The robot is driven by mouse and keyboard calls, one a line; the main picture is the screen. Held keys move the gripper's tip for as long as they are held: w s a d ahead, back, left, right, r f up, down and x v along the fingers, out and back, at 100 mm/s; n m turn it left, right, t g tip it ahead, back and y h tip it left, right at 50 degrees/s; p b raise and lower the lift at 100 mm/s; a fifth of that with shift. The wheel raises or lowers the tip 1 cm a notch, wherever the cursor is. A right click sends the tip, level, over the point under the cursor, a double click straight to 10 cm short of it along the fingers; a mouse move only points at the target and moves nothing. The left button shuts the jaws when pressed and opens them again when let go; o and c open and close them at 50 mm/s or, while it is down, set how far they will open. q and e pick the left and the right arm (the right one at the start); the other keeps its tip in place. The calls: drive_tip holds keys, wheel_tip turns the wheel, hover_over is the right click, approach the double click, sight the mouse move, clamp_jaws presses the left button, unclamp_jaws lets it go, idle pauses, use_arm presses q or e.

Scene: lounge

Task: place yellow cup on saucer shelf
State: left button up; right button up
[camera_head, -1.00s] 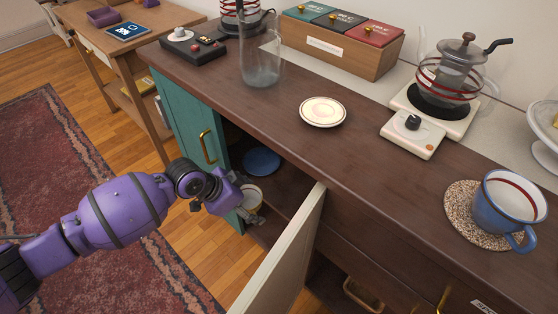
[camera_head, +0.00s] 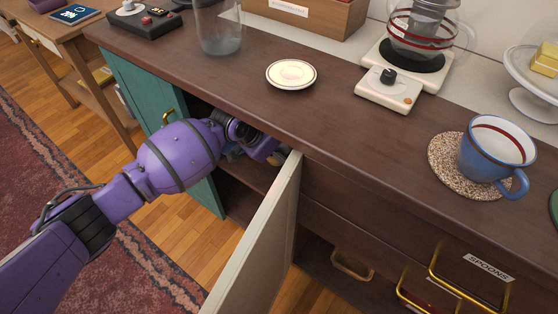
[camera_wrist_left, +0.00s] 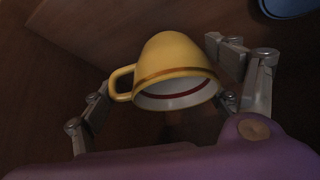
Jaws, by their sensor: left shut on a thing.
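The yellow cup (camera_wrist_left: 172,58) shows in the left wrist view, tilted, with its white inside and red inner band visible and its handle to the left. My left gripper (camera_wrist_left: 170,88) has a finger on each side of it and is shut on it. In the head view my left gripper (camera_head: 272,154) reaches into the dark open cabinet (camera_head: 240,178) under the counter; the cup is mostly hidden there. A blue saucer (camera_wrist_left: 285,6) shows partly at the top right edge of the wrist view. My right gripper is not in view.
An open pale door (camera_head: 262,245) stands right of my arm and a teal door (camera_head: 140,88) left of it.

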use_arm(q)
wheel_tip(320, 180, down, 4)
drive_tip(key=shift+r+b, duration=0.25)
drive_tip(key=shift+b, duration=0.35)
drive_tip(key=shift+f, duration=0.15)
drive_tip(key=o, duration=1.2)
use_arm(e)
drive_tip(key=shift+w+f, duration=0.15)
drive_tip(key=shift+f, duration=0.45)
